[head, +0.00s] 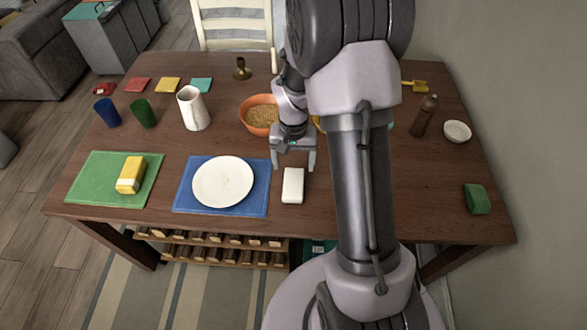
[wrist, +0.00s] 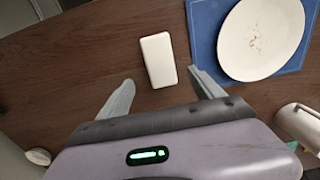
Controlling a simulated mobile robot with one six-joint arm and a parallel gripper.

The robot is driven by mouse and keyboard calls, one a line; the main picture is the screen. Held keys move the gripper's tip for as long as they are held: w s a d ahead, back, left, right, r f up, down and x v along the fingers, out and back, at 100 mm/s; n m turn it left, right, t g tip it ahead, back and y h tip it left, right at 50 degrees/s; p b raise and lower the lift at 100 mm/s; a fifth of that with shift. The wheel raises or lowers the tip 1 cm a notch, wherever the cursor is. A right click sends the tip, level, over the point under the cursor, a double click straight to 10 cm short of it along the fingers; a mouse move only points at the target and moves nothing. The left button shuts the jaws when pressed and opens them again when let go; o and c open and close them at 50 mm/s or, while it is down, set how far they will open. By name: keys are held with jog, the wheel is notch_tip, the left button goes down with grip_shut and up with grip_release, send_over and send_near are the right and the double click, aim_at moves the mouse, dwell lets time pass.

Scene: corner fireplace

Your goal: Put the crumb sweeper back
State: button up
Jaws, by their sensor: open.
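A small white rounded block (head: 292,186), which looks like the crumb sweeper, lies flat on the table just right of the blue placemat. The white block also shows in the wrist view (wrist: 158,60), ahead of the fingertips. My gripper (head: 293,167) is open and empty, pointing down at the block's far end. In the wrist view the two fingers of my gripper (wrist: 161,77) are spread wider than the block, and neither appears to touch it. The height of the fingertips above the table is hard to tell.
A white plate (head: 222,182) with crumbs is on the blue placemat (head: 190,201), left of the block. An orange bowl (head: 247,117) and white jug (head: 194,112) stand behind. A green block (head: 477,199) lies at the right edge. The table (head: 417,187) is bare between.

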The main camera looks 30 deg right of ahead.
jog(key=s+a+r+t, duration=0.1)
jog(key=a+r, duration=0.2)
jog(key=r, duration=0.4)
jog(key=s+a+r+t, duration=0.1)
jog(key=s+a+r, duration=0.15)
jog(key=r, duration=0.55)
jog(key=s+a+r+n+t+y, duration=0.2)
jog(key=s+a+r+t, duration=0.1)
jog(key=s+a+r, duration=0.7)
jog(key=s, duration=0.3)
jog(key=shift+s+a+r+t, duration=0.25)
jog(key=shift+s+a+t, duration=0.15)
